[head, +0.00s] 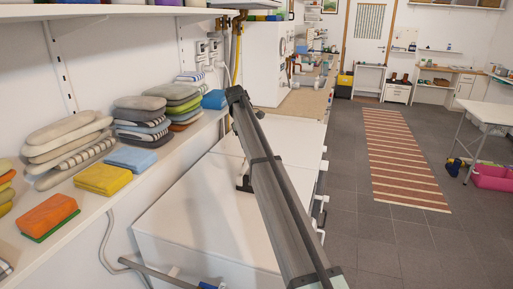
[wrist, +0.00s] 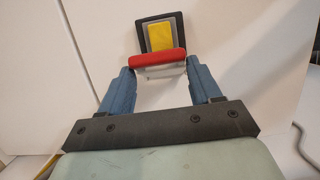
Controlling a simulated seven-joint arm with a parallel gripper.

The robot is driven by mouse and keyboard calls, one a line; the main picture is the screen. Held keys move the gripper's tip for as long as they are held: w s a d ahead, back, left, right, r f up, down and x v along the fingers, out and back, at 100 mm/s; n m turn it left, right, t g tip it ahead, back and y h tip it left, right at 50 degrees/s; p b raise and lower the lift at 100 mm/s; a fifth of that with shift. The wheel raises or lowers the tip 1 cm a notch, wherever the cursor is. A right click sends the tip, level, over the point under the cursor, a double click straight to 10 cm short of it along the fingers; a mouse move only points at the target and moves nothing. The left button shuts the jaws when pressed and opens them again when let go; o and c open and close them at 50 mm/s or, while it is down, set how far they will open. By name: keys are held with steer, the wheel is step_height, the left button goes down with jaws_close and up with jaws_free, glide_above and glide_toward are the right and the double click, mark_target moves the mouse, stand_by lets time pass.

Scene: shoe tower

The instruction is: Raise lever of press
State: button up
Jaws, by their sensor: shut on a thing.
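My gripper (wrist: 160,68) shows in the wrist view, with two blue fingers on a dark bracket. It is shut on a red bar (wrist: 157,60), which lies crosswise between the fingertips with a pale grey strip under it. Just beyond the bar is a grey plate with a yellow rectangle (wrist: 161,37), against a white surface. I cannot tell whether the red bar is the press's lever. No press is clearly recognisable in the head view, and my gripper's fingers are not visible there.
The tiled floor (head: 420,250) at the right has clear room around a striped rug (head: 397,160).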

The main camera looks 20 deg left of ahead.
steer(key=shift+a+f, duration=0.15)
steer(key=shift+a, duration=1.05)
steer(key=o, duration=1.2)
steer(key=shift+f, duration=0.15)
steer(key=shift+c, duration=0.2)
steer(key=o, duration=0.4)
steer(key=shift+d, duration=0.1)
steer(key=shift+c, duration=0.2)
steer(key=shift+r, duration=0.2)
steer(key=shift+r, duration=0.1)
steer(key=v, duration=0.7)
